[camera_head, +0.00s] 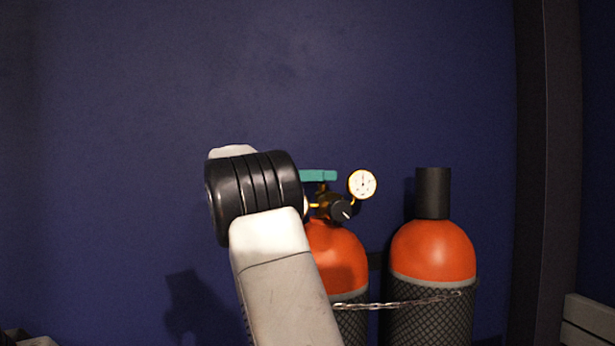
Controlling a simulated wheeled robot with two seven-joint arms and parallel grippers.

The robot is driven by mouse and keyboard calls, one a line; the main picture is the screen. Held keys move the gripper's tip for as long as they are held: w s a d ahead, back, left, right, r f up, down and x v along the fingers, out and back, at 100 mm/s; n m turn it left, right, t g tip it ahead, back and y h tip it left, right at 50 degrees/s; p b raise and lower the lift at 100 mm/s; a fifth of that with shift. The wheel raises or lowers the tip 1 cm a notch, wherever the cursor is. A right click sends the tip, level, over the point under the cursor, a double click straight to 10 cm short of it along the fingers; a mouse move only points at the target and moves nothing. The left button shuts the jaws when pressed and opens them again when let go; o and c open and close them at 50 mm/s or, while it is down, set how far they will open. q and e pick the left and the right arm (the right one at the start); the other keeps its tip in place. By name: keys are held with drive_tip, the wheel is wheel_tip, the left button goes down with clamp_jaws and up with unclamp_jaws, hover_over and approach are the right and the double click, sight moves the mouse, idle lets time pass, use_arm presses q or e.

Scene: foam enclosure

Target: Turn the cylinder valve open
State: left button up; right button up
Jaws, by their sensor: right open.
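A teal bar-shaped part, apparently the valve handle (318,175), sits above the left orange-topped cylinder (338,255). My arm hides its left end. Below it are brass fittings, a black knob (341,211) and a round white gauge (362,184). My right arm (280,285) rises from the bottom, with its black ribbed joint (255,190) just left of the valve. It covers the left side of the cylinder. The fingers of my right gripper are hidden behind this arm, so contact with the handle cannot be told. My left gripper is not in view.
A second orange cylinder (433,250) with a black cap (433,192) stands to the right. A chain (400,303) runs across both cylinders. A dark blue wall (150,90) is behind. A dark post (545,170) stands at the right. Space left of my arm looks clear.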

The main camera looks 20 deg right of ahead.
drive_tip(key=shift+s+d, duration=0.15)
drive_tip(key=shift+d, duration=0.9)
drive_tip(key=shift+s+d, duration=0.15)
drive_tip(key=shift+d, duration=0.9)
drive_tip(key=c, duration=1.4)
drive_tip(key=shift+o, duration=0.2)
drive_tip(key=shift+n+t, duration=0.4)
drive_tip(key=shift+t, duration=0.2)
drive_tip(key=shift+w+a+n+t+y, duration=0.1)
drive_tip(key=shift+w+n+t+y, duration=0.15)
drive_tip(key=shift+n+t, duration=0.95)
drive_tip(key=shift+w+n+t+y, duration=0.25)
drive_tip(key=shift+n+t, duration=0.4)
drive_tip(key=shift+t, duration=0.95)
drive_tip(key=shift+w+a+n+t+y, duration=0.1)
drive_tip(key=shift+w+n+t, duration=0.25)
drive_tip(key=shift+n+t, duration=0.85)
drive_tip(key=shift+f+m+t, duration=0.1)
drive_tip(key=shift+m+t, duration=0.15)
drive_tip(key=shift+t, duration=0.05)
